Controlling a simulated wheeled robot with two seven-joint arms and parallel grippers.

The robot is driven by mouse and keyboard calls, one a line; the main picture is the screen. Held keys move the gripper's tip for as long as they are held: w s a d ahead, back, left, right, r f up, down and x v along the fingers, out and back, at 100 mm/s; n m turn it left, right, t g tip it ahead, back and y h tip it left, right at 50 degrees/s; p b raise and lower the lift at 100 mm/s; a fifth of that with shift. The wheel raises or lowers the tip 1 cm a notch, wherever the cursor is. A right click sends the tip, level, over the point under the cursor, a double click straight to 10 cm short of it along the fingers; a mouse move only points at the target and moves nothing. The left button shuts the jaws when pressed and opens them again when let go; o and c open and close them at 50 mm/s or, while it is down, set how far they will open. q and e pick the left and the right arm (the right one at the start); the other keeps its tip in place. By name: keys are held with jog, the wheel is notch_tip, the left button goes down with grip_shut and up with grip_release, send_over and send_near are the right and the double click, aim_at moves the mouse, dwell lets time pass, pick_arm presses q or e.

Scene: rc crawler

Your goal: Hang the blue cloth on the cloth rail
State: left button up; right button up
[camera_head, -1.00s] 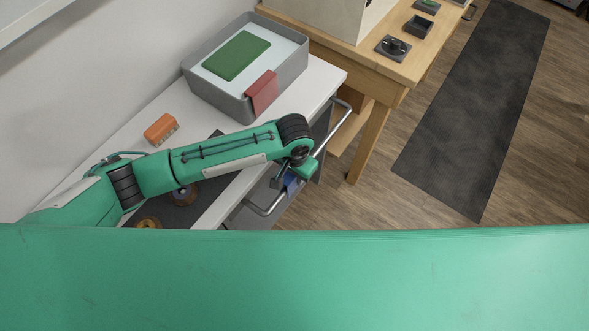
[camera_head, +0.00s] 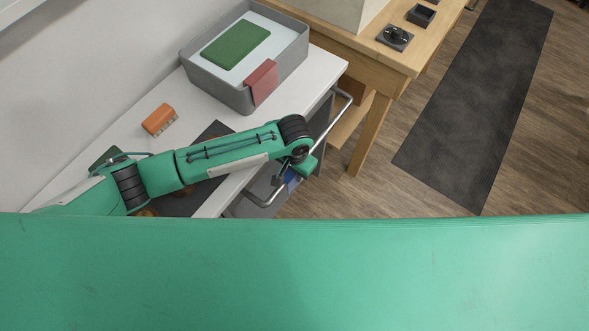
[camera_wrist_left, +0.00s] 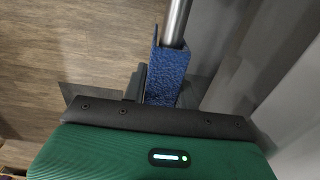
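The blue cloth (camera_head: 291,177) shows as a small patch beside my left gripper (camera_head: 279,182), at the front of the white-topped cart. In the left wrist view the cloth (camera_wrist_left: 168,76) is folded around the metal cloth rail (camera_wrist_left: 177,22), with a side of cloth on either side of the bar. A dark finger of my left gripper (camera_wrist_left: 139,84) lies right beside the cloth; the other finger is not clear. Whether the fingers pinch the cloth cannot be told. The rail (camera_head: 336,115) runs along the cart's front edge in the head view. My right gripper is out of view.
The white cart top (camera_head: 150,98) carries a grey bin (camera_head: 238,95) with a green item and a red cloth over its rim, plus an orange brush-like block (camera_head: 159,119). A wooden table (camera_head: 368,65) stands beyond. The floor by the dark mat (camera_head: 475,110) is clear.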

pick_arm(q)
jog(key=o, duration=0.4)
jog(key=shift+r, duration=0.1)
notch_tip(320, 180, up, 14)
jog(key=shift+f+b, duration=0.15)
jog(key=shift+b, duration=0.4)
